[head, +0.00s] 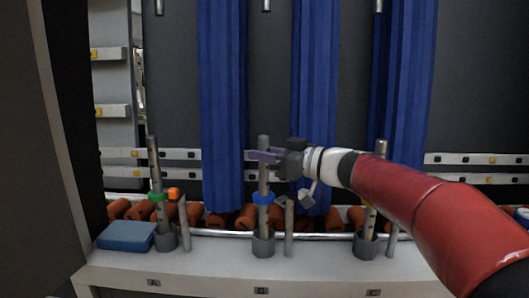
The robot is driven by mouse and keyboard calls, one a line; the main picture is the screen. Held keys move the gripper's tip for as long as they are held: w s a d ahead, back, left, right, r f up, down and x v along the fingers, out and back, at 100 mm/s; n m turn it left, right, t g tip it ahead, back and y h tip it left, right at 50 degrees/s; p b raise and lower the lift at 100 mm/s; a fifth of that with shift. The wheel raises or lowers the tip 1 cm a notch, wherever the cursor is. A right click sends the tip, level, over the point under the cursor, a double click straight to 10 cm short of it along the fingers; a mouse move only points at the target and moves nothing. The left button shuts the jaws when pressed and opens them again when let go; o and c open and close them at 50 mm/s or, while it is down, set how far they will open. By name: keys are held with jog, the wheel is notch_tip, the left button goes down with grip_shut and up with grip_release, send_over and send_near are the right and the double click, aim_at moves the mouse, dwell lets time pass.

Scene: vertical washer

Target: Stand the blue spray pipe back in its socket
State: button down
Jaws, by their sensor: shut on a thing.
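The blue spray pipe, a grey tube with a blue ring (263,198), stands upright at the middle station, marked B. My gripper (264,157) comes in from the right and is shut on the pipe's upper part, above the blue ring. The dark grey socket (263,244) is directly below, in line with the pipe. The pipe's lower end meets the socket's rim in the picture; how deep it sits inside is hidden.
A third pipe (370,218) stands at C, partly behind my arm. A short grey post (289,226) stands right of the middle socket. Blue curtains hang behind.

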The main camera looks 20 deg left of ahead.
jog(key=shift+f, duration=0.25)
jog(key=c, duration=1.2)
grip_release()
jog(key=shift+o, duration=0.2)
jog(key=shift+d, duration=0.1)
jog(key=v, duration=0.7)
jog(key=shift+d, duration=0.3)
jog(key=shift+s, duration=0.1)
